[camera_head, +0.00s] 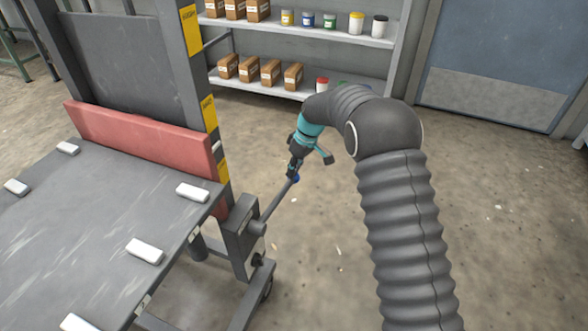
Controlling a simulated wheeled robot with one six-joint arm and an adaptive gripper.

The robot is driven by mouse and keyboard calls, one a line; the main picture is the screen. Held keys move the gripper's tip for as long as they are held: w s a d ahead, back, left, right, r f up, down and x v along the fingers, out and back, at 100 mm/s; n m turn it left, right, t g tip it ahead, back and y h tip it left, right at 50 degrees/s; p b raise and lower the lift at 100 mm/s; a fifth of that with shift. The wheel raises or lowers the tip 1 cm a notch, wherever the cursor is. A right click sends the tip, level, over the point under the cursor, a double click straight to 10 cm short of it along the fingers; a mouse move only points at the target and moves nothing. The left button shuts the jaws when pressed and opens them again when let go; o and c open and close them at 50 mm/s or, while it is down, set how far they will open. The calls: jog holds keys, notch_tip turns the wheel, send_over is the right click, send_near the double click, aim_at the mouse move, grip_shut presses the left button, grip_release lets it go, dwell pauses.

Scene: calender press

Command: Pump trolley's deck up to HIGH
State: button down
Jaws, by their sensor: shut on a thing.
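The trolley's dark grey deck (75,215) fills the lower left, with several white blocks on it. A mast post (193,75) at its back right carries yellow labels; the top one seems to read HIGH. A red bar (140,138) runs across the deck's far edge. The pump lever (276,204) slopes up and right from a grey pump housing (240,238) beside the deck. My gripper (294,174) is shut on the lever's upper end, where a bit of blue shows. The fingers are small and partly hidden.
Shelves (300,93) with cardboard boxes and coloured cans stand behind. A blue-grey door (500,60) is at the upper right. The concrete floor (320,265) right of the trolley is clear, apart from my arm above it.

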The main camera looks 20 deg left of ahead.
jog(key=r, duration=0.1)
jog(key=s+r+p, duration=0.1)
jog(key=r+p, duration=0.1)
jog(key=shift+s+a+r, duration=0.2)
jog(key=shift+a+r, duration=0.15)
jog(key=shift+r, duration=0.05)
jog(key=w+v, duration=0.1)
jog(key=v, duration=0.8)
jog(key=shift+r, duration=0.3)
jog(key=shift+d, duration=0.1)
jog(key=s+d+r+n+t+y+b, duration=0.1)
jog(key=s+d+r+n+t+b, duration=0.2)
jog(key=s+r+b, duration=0.6)
notch_tip(320, 180, up, 2)
jog(key=shift+s+r+n+t, duration=0.2)
jog(key=shift+n+t, duration=0.2)
jog(key=shift+t, duration=0.6)
jog(key=shift+f, duration=0.1)
